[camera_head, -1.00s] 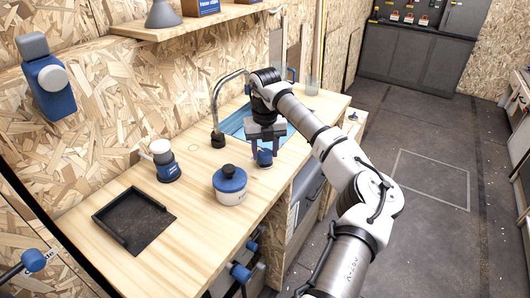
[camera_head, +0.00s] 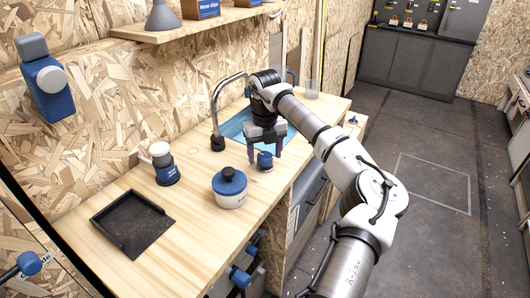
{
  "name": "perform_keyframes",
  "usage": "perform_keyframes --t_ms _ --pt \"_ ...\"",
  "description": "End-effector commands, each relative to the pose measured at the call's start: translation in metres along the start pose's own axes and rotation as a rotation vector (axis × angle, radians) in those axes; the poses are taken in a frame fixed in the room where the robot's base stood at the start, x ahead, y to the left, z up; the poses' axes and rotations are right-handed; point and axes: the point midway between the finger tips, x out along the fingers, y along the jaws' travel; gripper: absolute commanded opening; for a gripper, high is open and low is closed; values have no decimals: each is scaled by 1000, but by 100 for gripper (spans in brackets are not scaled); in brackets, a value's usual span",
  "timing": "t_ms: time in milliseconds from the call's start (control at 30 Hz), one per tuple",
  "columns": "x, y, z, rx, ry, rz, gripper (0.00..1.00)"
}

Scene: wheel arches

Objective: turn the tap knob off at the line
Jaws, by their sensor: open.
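The tap is a curved metal spout (camera_head: 215,110) on a dark base at the back of the wooden counter, beside the blue sink. A small blue knob (camera_head: 265,161) on a pale round base stands at the counter's front edge; I take it to be the tap knob. My gripper (camera_head: 265,156) points down over this knob. Its jaws are open, with one finger seen to each side of the knob and gaps between. I cannot tell how far down the fingers reach. A line by the knob is too small to make out.
A white pot with a blue lid (camera_head: 230,190) stands just left of the knob. A blue and white dispenser (camera_head: 164,165) and a black tray (camera_head: 133,224) are farther left. A clear glass (camera_head: 312,88) stands behind my arm. A shelf (camera_head: 195,24) hangs above.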

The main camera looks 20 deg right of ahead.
Motion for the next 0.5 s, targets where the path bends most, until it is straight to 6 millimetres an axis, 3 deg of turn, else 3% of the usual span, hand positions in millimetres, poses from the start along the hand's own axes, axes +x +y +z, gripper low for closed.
perform_keyframes --t_ms 167,500 --pt "-16 0 1 0 -3 -4 64" --pt "-92 0 1 0 -4 -3 64"
